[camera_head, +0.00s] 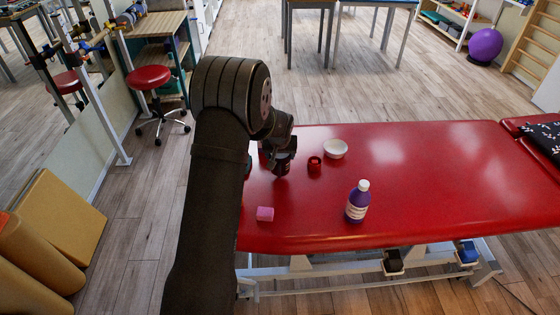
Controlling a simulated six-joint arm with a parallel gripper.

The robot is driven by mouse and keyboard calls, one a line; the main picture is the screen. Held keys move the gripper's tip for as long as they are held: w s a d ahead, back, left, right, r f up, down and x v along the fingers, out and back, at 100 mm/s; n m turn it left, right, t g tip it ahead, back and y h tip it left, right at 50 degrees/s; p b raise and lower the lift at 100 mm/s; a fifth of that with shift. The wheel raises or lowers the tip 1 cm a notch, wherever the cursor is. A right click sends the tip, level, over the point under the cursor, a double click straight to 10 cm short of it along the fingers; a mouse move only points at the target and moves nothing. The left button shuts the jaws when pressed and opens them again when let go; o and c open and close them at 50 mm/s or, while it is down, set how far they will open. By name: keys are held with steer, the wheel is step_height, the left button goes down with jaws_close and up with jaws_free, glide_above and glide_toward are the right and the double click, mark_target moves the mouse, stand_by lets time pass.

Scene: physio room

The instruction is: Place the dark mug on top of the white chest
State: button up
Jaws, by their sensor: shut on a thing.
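My gripper (282,163) is over the left part of the red treatment table (420,205), low near its surface. It is shut on a small dark thing that I take to be the dark mug; it blends with the dark fingers, and its shape and whether it touches the table cannot be told. I see no white chest in this view; my arm covers part of the table's left end.
Near my gripper stand a small red cup-like object (315,164) and a white bowl (336,149). A purple bottle with a white cap (357,202) and a pink block (265,214) are nearer the front edge. The table's right part is mostly clear, with a dark patterned cushion (545,138) at its far end.

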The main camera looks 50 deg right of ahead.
steer(key=shift+f, duration=1.5)
steer(key=shift+f, duration=0.2)
steer(key=o, duration=1.2)
steer(key=shift+o, duration=0.2)
steer(key=v, duration=1.7)
steer(key=shift+d+r, duration=0.25)
steer(key=shift+r, duration=0.05)
